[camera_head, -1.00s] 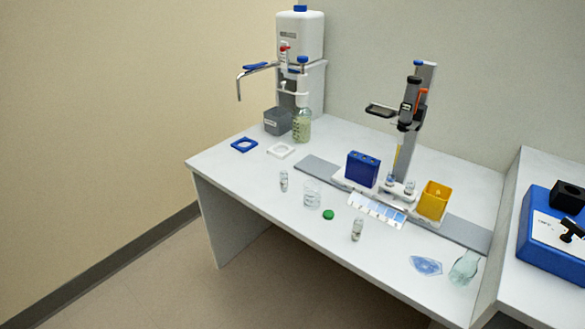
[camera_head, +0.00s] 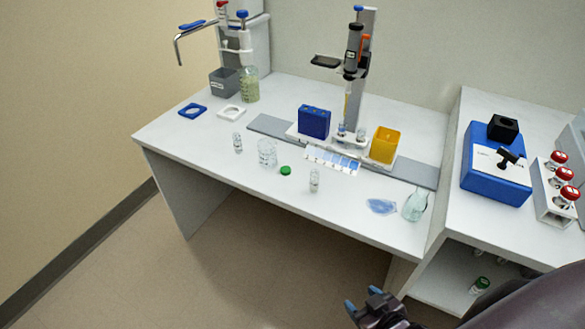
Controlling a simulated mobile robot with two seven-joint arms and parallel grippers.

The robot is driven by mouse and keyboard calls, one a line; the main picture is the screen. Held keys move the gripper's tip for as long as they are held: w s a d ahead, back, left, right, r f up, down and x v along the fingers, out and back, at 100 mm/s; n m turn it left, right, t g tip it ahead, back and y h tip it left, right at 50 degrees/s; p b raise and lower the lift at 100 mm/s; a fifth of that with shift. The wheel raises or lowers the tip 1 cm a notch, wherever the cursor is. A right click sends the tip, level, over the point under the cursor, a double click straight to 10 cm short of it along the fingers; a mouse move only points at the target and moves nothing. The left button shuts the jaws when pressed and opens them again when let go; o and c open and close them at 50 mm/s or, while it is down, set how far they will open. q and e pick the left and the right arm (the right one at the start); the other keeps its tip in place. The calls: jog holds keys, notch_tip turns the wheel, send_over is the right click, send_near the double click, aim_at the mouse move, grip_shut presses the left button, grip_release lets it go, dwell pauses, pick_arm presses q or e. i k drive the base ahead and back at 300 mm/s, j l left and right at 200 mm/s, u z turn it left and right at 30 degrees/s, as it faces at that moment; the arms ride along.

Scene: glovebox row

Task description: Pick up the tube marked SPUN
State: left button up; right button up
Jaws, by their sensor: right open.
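Two small clear capped tubes stand upright on the white bench: one at the left (camera_head: 238,143) and one near the front edge (camera_head: 314,181). Two more small vessels (camera_head: 341,131) sit at the foot of the grey stand. The lettering is too small to read, so I cannot tell which tube is marked SPUN. My right gripper (camera_head: 362,299) is at the bottom of the view, in front of and below the bench edge. Its blue-tipped fingers are apart and empty, well away from the tubes. My left gripper is not in view.
A glass beaker (camera_head: 267,153) and green cap (camera_head: 285,170) lie between the tubes. A blue rack (camera_head: 314,122), yellow bin (camera_head: 385,145) and tall stand (camera_head: 359,60) are behind. A flask (camera_head: 415,205) is near the right edge. A blue device (camera_head: 495,170) stands on the neighbouring bench.

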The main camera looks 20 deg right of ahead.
aim_at(314, 181)
jog(key=i+j+z, duration=0.1)
jog(key=z, duration=0.7)
jog(key=i+j+z, duration=0.1)
jog(key=j+z, duration=0.25)
jog(key=i+j+z, duration=0.1)
jog(key=j+z, duration=0.55)
jog(key=j, duration=0.55)
jog(key=j+z, duration=0.1)
jog(key=j, duration=1.85)
